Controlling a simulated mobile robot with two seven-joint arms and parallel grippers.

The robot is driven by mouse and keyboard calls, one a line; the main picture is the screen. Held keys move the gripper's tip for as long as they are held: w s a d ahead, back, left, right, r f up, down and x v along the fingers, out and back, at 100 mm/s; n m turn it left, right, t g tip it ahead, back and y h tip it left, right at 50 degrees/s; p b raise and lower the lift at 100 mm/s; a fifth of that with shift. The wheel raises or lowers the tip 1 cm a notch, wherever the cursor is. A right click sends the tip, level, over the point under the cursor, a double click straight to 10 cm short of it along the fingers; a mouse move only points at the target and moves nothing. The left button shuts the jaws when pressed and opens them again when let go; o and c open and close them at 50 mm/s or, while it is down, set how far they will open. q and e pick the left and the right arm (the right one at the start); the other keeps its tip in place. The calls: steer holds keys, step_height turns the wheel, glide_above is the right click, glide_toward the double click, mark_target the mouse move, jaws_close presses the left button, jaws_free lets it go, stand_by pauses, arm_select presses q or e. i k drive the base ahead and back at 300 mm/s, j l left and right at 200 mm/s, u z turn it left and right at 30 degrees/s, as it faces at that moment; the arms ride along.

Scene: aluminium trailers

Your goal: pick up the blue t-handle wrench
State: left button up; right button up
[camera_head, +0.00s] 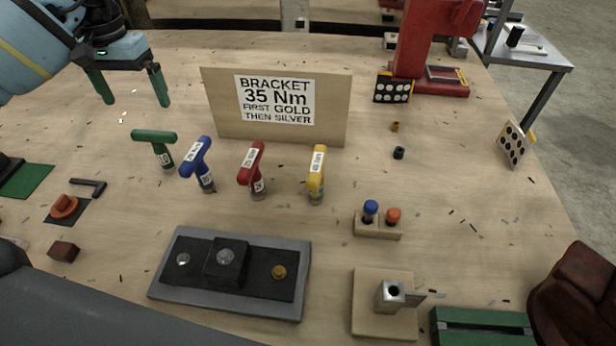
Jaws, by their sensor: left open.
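The blue t-handle wrench (201,163) stands upright on the wooden table, handle on top, with a pale label on it. It is in a row between a green t-handle wrench (155,144) on its left and a red one (251,170) on its right. A yellow t-handle wrench (317,174) stands further right. My left gripper (130,88) is at the upper left with its two green fingers spread apart and nothing between them. It is above and left of the blue wrench, apart from it. My right gripper is not in view.
A sign board (338,108) reading "BRACKET 35 Nm FIRST GOLD THEN SILVER" stands behind the wrenches. A grey fixture plate (170,290) with a gold and a silver bolt lies in front. A small wooden holder (376,231) with blue and orange pieces is at right. A red machine (432,45) stands behind.

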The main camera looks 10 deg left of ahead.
mark_target(194, 163)
steer(key=u, duration=1)
